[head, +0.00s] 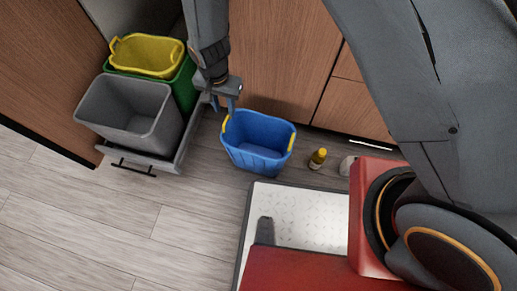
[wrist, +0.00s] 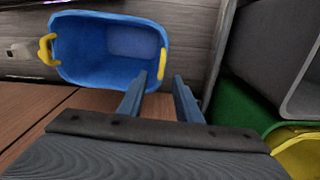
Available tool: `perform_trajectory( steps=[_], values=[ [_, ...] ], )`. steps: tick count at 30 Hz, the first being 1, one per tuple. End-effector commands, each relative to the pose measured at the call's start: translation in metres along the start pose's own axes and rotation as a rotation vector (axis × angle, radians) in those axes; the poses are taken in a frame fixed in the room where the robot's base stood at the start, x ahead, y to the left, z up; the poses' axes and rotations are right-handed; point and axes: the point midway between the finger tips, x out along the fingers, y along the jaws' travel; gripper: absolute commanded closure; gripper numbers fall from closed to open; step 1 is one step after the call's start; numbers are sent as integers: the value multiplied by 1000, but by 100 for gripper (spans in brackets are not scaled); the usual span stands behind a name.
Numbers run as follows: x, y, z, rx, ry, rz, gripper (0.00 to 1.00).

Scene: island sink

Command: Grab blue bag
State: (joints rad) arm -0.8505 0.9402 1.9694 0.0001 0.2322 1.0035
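The blue bag (head: 258,142) is an open tub-shaped container with a yellow handle on each of two opposite sides. It stands upright on the floor by the wooden cabinet front, and its inside looks empty in the wrist view (wrist: 105,50). My gripper (head: 223,107) is above its left edge in the head view. In the wrist view my gripper (wrist: 160,78) is open, its two fingers apart. The nearer yellow handle (wrist: 162,63) shows just beyond and between the fingertips. I cannot tell whether they touch it. Nothing is held.
A pulled-out drawer left of the bag holds a grey bin (head: 128,112) and a green bin (head: 185,88) with a yellow container (head: 147,55) on top. A yellow-capped bottle (head: 317,158) stands right of the bag. Floor at lower left is clear.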

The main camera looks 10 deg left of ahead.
Motion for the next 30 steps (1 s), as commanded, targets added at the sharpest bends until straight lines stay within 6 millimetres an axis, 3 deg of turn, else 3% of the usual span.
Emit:
perform_trajectory(
  steps=[11,21,28,30],
  values=[
    [35,-2,2,1,0,0,69],
    [79,-3,3,1,0,1,69],
    [80,-3,3,1,0,0,69],
    [80,-3,3,1,0,0,77]
  ],
)
